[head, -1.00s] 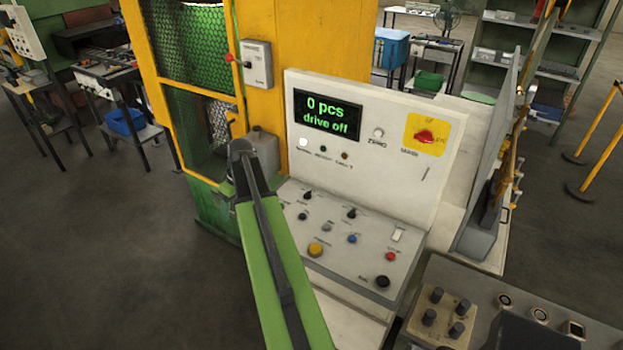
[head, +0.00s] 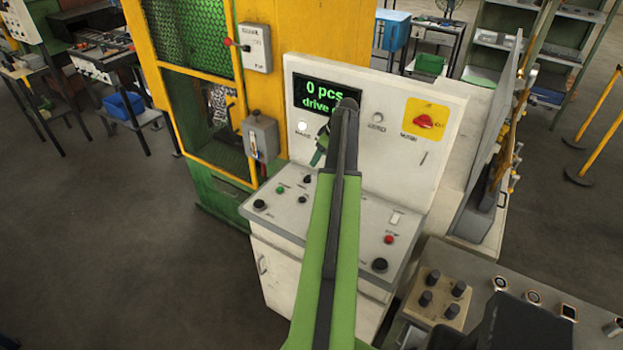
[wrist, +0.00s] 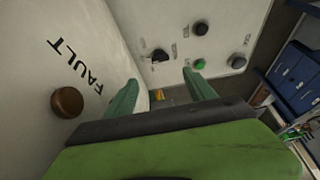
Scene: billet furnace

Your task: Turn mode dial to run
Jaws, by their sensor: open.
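A black pointer knob (head: 308,178), possibly the mode dial, sits at the back of the sloping control panel (head: 300,222). Its label is too small to read. It also shows in the wrist view (wrist: 160,55), just beyond my fingertips and roughly between them. My gripper (head: 318,157) is open and empty above the back of the panel, in front of the upright display board (head: 388,152). In the wrist view its two green fingers (wrist: 160,78) are spread apart, not visibly touching the knob. My arm hides the middle of the panel.
A brown lamp marked FAULT (wrist: 67,102) is close to my left finger. Near the knob are a green button (head: 280,189) and round black knobs (head: 260,204). A grey lever box (head: 260,140) stands left of the board. A red switch (head: 424,122) is at right.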

